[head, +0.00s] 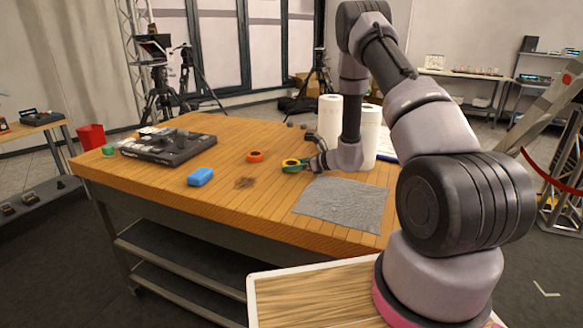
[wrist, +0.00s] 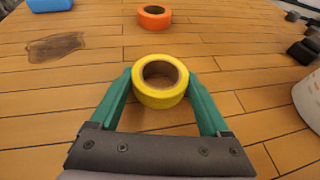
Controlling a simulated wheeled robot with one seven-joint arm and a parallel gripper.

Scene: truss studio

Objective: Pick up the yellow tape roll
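The yellow tape roll (wrist: 160,96) lies flat with its hole facing up, and the brown core shows inside. In the wrist view it sits between the two green fingers of my gripper (wrist: 160,82). The fingertips meet its left and right sides with no clear gap, so my gripper looks closed on it. In the head view the yellow tape roll (head: 291,161) is at my gripper (head: 296,165), near the middle of the wooden table. I see no clear gap between the roll and the tabletop.
An orange tape roll (head: 255,156) lies beyond it on the wooden table (head: 130,180). A blue block (head: 200,177), a dark stain (head: 245,182) and a grey cloth (head: 342,204) are nearby. White paper rolls (head: 330,121) stand close behind my arm. A black equipment case (head: 170,149) is far left.

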